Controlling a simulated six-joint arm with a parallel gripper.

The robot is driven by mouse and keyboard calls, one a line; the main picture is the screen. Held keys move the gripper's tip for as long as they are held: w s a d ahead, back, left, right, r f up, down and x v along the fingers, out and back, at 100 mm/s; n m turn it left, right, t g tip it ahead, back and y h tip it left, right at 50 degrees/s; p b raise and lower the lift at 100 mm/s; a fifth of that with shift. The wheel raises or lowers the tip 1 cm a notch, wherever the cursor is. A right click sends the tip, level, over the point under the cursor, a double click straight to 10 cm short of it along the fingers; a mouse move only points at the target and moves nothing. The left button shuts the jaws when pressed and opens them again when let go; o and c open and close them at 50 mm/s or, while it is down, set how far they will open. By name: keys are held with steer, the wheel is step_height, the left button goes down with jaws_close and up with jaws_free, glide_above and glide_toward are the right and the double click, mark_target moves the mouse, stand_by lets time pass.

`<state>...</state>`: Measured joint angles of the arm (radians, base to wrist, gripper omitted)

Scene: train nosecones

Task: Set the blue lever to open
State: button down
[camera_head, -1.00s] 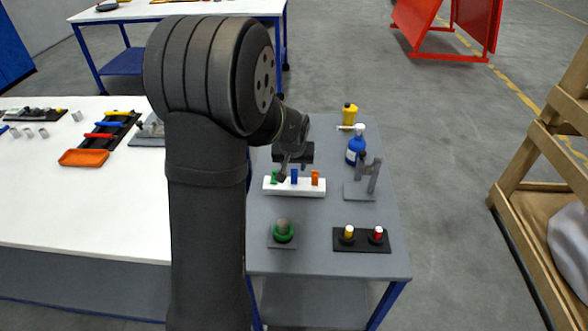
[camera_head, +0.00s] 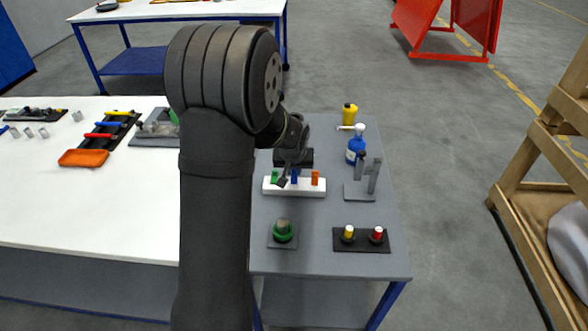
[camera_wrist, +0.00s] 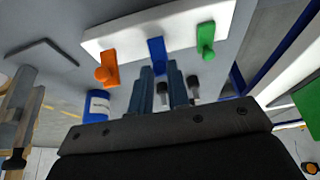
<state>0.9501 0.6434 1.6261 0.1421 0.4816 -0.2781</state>
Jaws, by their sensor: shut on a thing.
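The blue lever (camera_head: 294,174) is the middle one of three on a white block (camera_head: 309,193), between a green lever (camera_head: 274,176) and an orange lever (camera_head: 315,178). In the wrist view the blue lever (camera_wrist: 156,50) runs down from the white block (camera_wrist: 125,34) to between the fingers. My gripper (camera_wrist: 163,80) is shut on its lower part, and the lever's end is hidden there. In the head view my gripper (camera_head: 286,180) is at the block, just left of the blue lever. I cannot tell the lever's setting.
On the grey table a blue bottle (camera_head: 356,150) and a grey clamp-like fixture (camera_head: 372,178) stand to the right of the block. A green round knob (camera_head: 283,231) and a black plate with yellow and red knobs (camera_head: 361,246) are nearer the front.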

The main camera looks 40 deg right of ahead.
steer(key=shift+s+a+t+h, duration=0.25)
steer(key=shift+a+t+h, duration=0.1)
steer(key=shift+t+h, duration=0.15)
steer(key=c, duration=1.4)
jaws_free()
steer(key=shift+o, duration=0.2)
steer(key=v, duration=1.7)
steer(key=shift+s, duration=0.2)
steer(key=shift+a+r, duration=0.1)
